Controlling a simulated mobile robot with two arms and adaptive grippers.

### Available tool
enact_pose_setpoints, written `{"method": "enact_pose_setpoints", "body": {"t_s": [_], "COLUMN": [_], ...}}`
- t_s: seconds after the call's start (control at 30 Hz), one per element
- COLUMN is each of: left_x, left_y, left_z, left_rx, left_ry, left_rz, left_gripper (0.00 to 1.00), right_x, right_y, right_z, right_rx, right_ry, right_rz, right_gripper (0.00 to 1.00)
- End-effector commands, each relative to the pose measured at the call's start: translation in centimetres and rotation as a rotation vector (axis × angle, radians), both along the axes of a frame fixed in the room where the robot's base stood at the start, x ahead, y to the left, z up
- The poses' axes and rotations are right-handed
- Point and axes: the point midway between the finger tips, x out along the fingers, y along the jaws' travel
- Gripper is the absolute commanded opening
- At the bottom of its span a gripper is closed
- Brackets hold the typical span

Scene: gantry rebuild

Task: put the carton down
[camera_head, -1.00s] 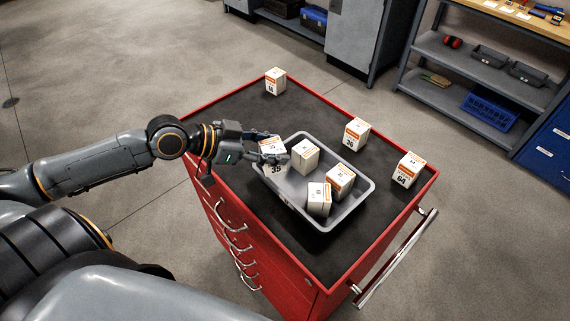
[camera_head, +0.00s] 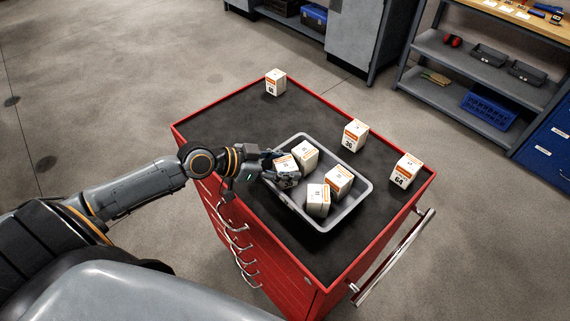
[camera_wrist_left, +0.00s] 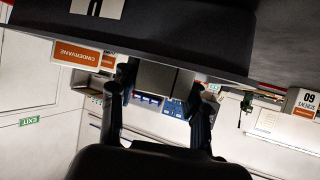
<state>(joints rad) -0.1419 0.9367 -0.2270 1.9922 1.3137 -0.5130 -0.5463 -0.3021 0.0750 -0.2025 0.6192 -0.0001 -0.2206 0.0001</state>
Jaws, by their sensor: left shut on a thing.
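My left gripper (camera_head: 288,171) is over the left part of the grey tray (camera_head: 357,205), shut on a white carton with an orange band (camera_head: 286,161). The held carton is partly hidden by the fingers and sits at or just above the tray's inside; I cannot tell if it touches the floor. In the left wrist view, the held carton (camera_wrist_left: 160,80) shows dull grey-brown between the two fingers. The tray also holds other cartons: one right beside the held one (camera_head: 305,154), and two nearer the front right (camera_head: 339,181) (camera_head: 318,200). My right gripper is not in view.
The tray stands on the black top of a red drawer cabinet (camera_head: 320,300). Loose cartons stand outside it: one at the far corner (camera_head: 276,83), one behind the tray (camera_head: 354,136), one at the right edge (camera_head: 405,171). The cabinet top's front and left areas are clear.

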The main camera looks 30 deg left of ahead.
Motion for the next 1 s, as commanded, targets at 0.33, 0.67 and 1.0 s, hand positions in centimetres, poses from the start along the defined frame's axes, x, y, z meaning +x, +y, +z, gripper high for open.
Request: {"method": "enact_pose_setpoints", "body": {"t_s": [0.33,0.67,1.0], "left_x": [0.0,-0.9,-3.9], "left_y": [0.0,0.9,3.4], "left_z": [-0.1,0.4,2.5], "left_rx": [0.000,0.004,0.003], "left_ry": [0.000,0.003,0.005], "left_rz": [0.000,0.002,-0.002], "left_gripper": [0.69,0.69,0.69], "right_x": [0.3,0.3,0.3], "right_y": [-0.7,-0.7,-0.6], "right_z": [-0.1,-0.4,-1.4], "right_rx": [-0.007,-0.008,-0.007], "right_ry": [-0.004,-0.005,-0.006], "right_rz": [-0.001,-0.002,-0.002], "right_gripper": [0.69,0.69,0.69]}}
